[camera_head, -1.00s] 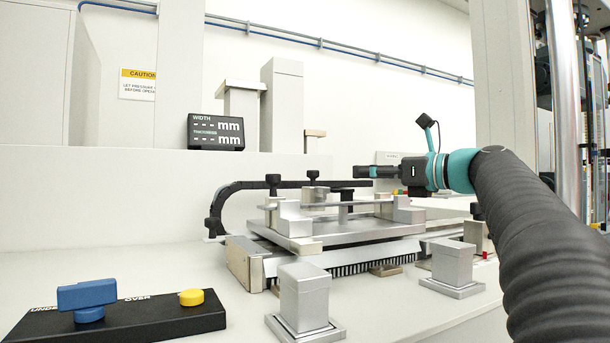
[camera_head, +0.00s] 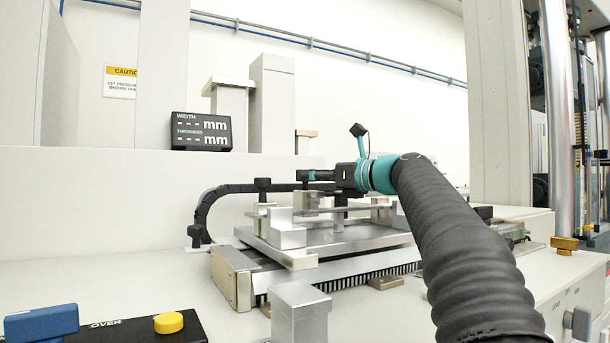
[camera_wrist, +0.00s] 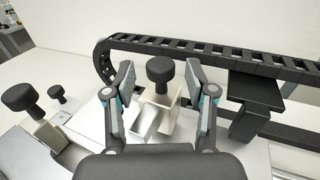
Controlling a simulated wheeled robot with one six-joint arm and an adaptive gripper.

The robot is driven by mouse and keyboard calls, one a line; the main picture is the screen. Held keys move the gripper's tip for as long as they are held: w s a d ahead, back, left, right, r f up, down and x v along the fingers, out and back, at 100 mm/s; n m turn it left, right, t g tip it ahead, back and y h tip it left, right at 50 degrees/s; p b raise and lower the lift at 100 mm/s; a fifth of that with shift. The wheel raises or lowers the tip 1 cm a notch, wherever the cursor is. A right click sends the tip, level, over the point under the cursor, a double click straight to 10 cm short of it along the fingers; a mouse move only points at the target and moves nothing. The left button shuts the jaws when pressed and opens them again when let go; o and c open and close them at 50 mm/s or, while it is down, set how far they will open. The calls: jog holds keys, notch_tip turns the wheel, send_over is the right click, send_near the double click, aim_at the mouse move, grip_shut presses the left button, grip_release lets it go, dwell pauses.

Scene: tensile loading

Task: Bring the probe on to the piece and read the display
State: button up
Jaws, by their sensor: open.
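The display (camera_head: 201,132) shows dashes beside WIDTH and THICKNESS, each followed by mm. A thin grey bar (camera_head: 350,211), possibly the piece, lies across the silver fixture (camera_head: 270,250). My gripper (camera_head: 308,176) points left above the fixture's back. In the wrist view its fingers (camera_wrist: 160,85) are spread apart on either side of a black knob (camera_wrist: 160,69) on a silver block. No contact with the knob shows. A black block (camera_wrist: 256,92) stands right of the fingers by the cable chain. I cannot tell for sure which part is the probe.
A black cable chain (camera_head: 215,195) curves behind the fixture; it also shows in the wrist view (camera_wrist: 200,48). A blue switch (camera_head: 42,323) and yellow button (camera_head: 168,322) sit at front left. A silver post (camera_head: 300,315) stands in front.

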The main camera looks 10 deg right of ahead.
jog(key=shift+x, duration=1.3)
jog(key=c, duration=1)
jog(key=s, duration=0.2)
jog(key=s+d, duration=0.1)
jog(key=s, duration=0.1)
jog(key=s+d, duration=0.1)
jog(key=s, duration=0.1)
jog(key=shift+s+d, duration=0.1)
jog(key=shift+s, duration=0.3)
jog(key=o, duration=1)
jog(key=shift+s+d, duration=0.1)
